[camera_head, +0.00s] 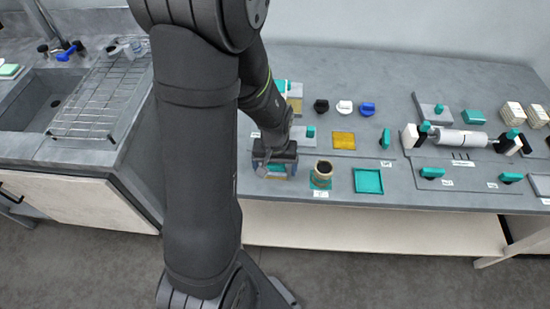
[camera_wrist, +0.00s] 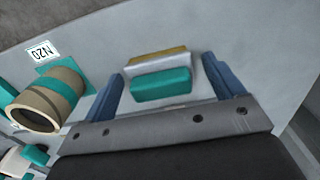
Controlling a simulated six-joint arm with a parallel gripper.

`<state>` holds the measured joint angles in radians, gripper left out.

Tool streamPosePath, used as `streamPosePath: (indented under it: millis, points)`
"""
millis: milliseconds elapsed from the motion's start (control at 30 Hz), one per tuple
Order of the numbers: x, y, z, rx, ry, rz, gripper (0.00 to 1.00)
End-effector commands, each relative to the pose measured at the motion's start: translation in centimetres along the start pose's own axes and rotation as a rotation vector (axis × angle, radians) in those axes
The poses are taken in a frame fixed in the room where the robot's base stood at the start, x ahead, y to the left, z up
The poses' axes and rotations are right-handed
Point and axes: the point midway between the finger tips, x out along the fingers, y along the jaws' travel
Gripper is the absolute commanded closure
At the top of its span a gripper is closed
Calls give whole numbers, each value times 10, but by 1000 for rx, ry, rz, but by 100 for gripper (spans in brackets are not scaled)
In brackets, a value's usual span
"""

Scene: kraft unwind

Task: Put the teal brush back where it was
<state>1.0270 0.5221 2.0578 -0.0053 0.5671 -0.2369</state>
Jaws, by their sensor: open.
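A teal block with a pale layer and a yellow strip behind it, which looks like the teal brush (camera_wrist: 160,86), lies between my gripper's fingers in the wrist view. My gripper (camera_wrist: 163,68) is open, with one blue-grey finger on each side of it and a visible gap on both sides. In the head view my gripper (camera_head: 275,165) is low over the bench's front edge, left of the brown roll. It hides most of what is under it; a bit of teal and yellow shows there.
A brown roll (camera_head: 323,170) with a teal band stands on a teal square close to the right of my gripper; it also shows in the wrist view (camera_wrist: 42,103). A teal tray (camera_head: 368,181) and a yellow pad (camera_head: 343,140) lie farther right. A sink (camera_head: 45,95) is left.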

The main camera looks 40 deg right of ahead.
Motion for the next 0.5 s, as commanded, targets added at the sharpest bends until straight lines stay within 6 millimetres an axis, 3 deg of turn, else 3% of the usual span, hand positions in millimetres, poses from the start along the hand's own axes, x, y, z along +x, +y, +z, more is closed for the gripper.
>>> streamPosePath:
  millis: [167,500]
  points:
    - [-20,0,-1,0,5,1,13]
    - [-81,0,-1,0,6,1,13]
